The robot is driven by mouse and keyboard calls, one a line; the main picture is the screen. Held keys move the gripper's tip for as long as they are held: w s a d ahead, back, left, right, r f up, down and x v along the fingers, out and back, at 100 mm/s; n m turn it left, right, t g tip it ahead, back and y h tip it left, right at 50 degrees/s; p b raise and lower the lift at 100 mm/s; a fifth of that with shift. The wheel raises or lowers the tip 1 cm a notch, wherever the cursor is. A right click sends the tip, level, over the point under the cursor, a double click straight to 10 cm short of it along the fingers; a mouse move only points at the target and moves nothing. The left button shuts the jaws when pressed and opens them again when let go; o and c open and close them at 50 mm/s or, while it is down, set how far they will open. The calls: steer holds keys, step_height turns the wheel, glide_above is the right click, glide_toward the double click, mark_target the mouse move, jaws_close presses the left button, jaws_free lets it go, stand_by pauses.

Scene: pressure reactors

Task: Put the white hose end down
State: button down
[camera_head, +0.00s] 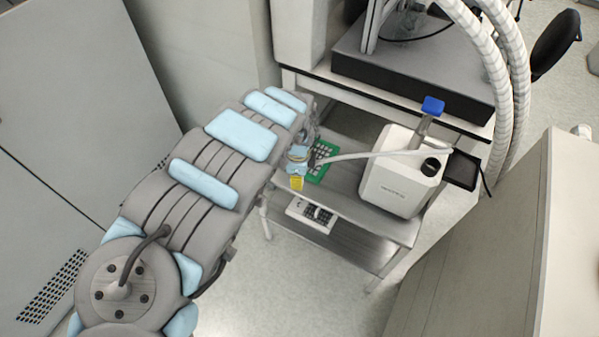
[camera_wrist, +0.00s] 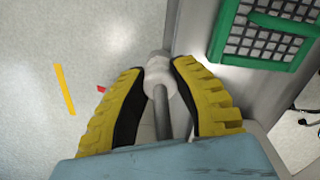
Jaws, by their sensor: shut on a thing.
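The white hose (camera_head: 370,154) runs left from the white device (camera_head: 402,171) on the grey cart to my gripper. My gripper (camera_head: 297,182) is at the left edge of the cart's upper shelf. In the wrist view my gripper (camera_wrist: 158,75) has its yellow fingers with black pads shut on the white hose end (camera_wrist: 158,68). A grey stem (camera_wrist: 161,105) runs from the hose end back between the fingers. The fingers hide parts of the hose end. I cannot tell the exact height of the hose end above the shelf.
A green rack (camera_head: 319,162) lies on the upper shelf beside my gripper; it also shows in the wrist view (camera_wrist: 217,38). A white item (camera_head: 312,214) sits on the lower shelf (camera_head: 360,244). A bench with a dark box (camera_head: 400,80) stands behind.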

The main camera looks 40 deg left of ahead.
steer(key=shift+s+d+r+p, duration=0.25)
steer(key=shift+s+r+p, duration=0.1)
steer(key=shift+s, duration=0.25)
steer(key=s+d+r+p, duration=0.2)
steer(key=s+p, duration=0.3)
steer(key=p, duration=0.5)
steer(key=shift+s+d+r, duration=0.35)
steer(key=shift+d+r, duration=0.05)
steer(key=shift+d, duration=0.5)
